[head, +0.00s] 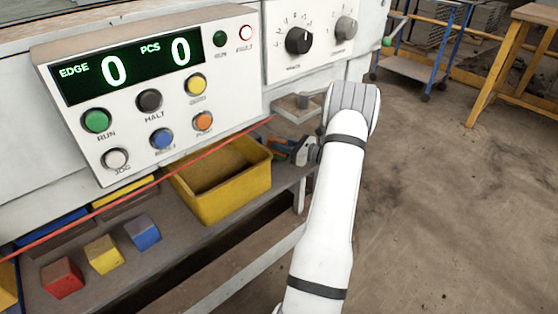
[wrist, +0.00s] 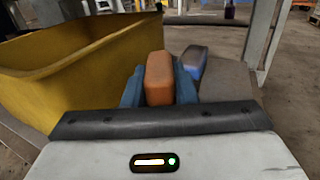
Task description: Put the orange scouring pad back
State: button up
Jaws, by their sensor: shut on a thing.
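The orange scouring pad (wrist: 159,80) is a small rounded block standing upright between the blue fingers of my gripper (wrist: 160,88) in the wrist view. My gripper is shut on it. In the head view my gripper (head: 290,150) is small and partly hidden, just right of the yellow bin (head: 222,205), at the shelf. The bin also shows at the left of the wrist view (wrist: 70,75). A blue and grey block (wrist: 194,62) lies just beyond the pad on the shelf. I cannot tell whether the pad touches the shelf.
A red block (head: 62,278), a yellow block (head: 104,254) and a blue block (head: 143,232) stand on the shelf left of the bin. A control panel (head: 150,90) overhangs the shelf. A red cord (head: 130,200) runs along the front. Open floor lies to the right.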

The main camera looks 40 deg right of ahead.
aim_at(282, 157)
notch_tip(282, 157, down, 6)
jog(key=shift+r+b, duration=0.1)
jog(key=shift+b, duration=0.8)
jog(key=o, duration=1)
